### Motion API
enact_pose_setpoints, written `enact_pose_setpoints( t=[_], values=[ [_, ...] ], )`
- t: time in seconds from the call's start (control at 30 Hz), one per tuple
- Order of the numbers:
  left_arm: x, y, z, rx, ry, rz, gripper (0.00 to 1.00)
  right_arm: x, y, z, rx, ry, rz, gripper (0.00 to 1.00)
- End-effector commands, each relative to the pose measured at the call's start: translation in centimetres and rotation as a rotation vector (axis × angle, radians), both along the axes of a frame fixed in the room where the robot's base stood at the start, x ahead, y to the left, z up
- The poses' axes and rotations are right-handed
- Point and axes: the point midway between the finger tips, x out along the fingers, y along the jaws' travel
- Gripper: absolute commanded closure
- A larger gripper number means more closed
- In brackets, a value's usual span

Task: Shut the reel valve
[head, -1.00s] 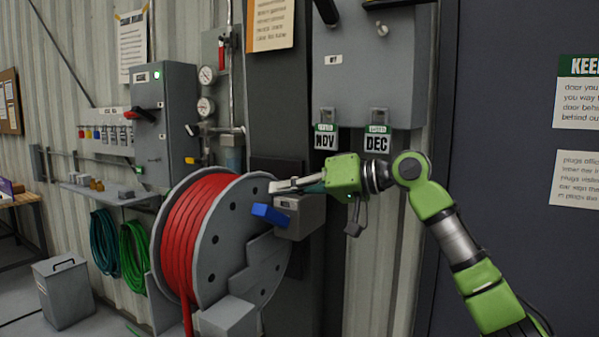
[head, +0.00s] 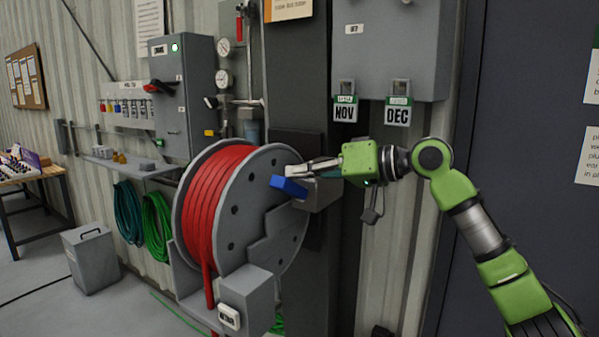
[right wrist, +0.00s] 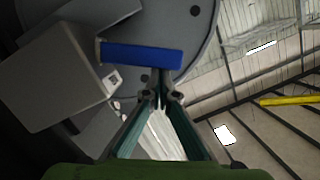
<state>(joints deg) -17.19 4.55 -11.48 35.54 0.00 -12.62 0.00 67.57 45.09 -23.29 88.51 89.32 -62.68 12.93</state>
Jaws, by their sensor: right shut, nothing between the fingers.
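The reel valve's blue handle (head: 289,187) sticks out from a grey valve box (head: 322,195) beside the red hose reel (head: 222,203). In the right wrist view the blue handle (right wrist: 141,54) lies crosswise just beyond the fingertips. My right gripper (head: 294,171) is shut and empty, its fingertips close to the handle; it also shows in the right wrist view (right wrist: 160,76). I cannot tell whether the tips touch the handle. My left gripper is not in view.
A grey cabinet with a red switch (head: 153,87) and gauges (head: 223,78) are on the wall behind. Tags marked NOV and DEC (head: 398,114) hang above my right arm. A grey bin (head: 92,260) stands on the floor at left. A dark door is at right.

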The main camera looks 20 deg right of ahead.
Motion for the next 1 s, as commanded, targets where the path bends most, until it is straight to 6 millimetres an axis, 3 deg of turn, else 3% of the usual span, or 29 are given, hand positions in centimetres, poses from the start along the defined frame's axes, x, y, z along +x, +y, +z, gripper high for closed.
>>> enact_pose_setpoints(
  t=[0.47, 1.0],
  values=[
    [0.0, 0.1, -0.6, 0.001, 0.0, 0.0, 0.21, -0.7, 1.0, -1.4, -0.131, -0.097, 0.003, 1.0],
    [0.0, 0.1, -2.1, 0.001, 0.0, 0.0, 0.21, -2.0, 2.6, -5.7, -0.528, -0.406, 0.003, 1.0]
  ],
)
